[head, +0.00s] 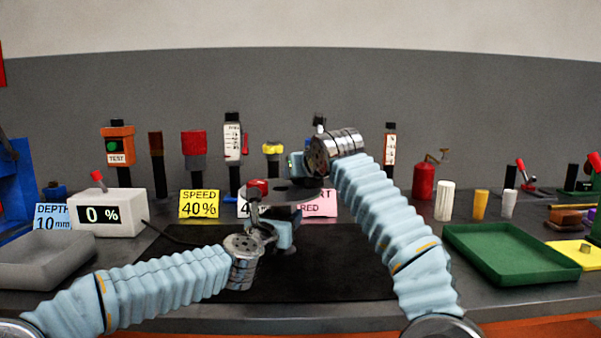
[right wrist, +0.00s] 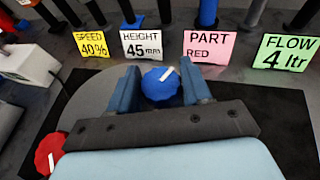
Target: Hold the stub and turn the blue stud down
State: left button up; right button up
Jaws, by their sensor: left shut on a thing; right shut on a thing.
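The positioner's grey round plate (head: 290,190) stands above the black mat, and it also shows in the right wrist view (right wrist: 88,100). A blue stud (right wrist: 160,83) with a white mark on its top sits between the fingers of my right gripper (right wrist: 162,92), which is shut on it. A red stud (right wrist: 48,152) shows at the lower left there and at the plate's near left in the head view (head: 257,187). My left gripper (head: 272,232) is low at the positioner's front, shut on the stub, which is mostly hidden by the gripper.
The black mat (head: 345,265) is mostly clear around the positioner. A white box reading 0 % (head: 107,212) and a grey tray (head: 45,262) are at the left. A green tray (head: 510,253) is at the right. Sign cards, including the yellow speed card (head: 199,204), stand behind.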

jog(key=shift+a+r+m+t+h, duration=0.1)
jog(key=shift+a+m+t+h, duration=0.05)
jog(key=shift+m+h, duration=0.4)
jog(key=shift+a+r+m+t+h, duration=0.1)
jog(key=shift+a+m+t+h, duration=0.05)
jog(key=shift+m+h, duration=0.4)
jog(key=shift+d+f+m+h, duration=0.15)
jog(key=shift+d+m+h, duration=0.2)
jog(key=shift+h, duration=0.35)
jog(key=o, duration=1)
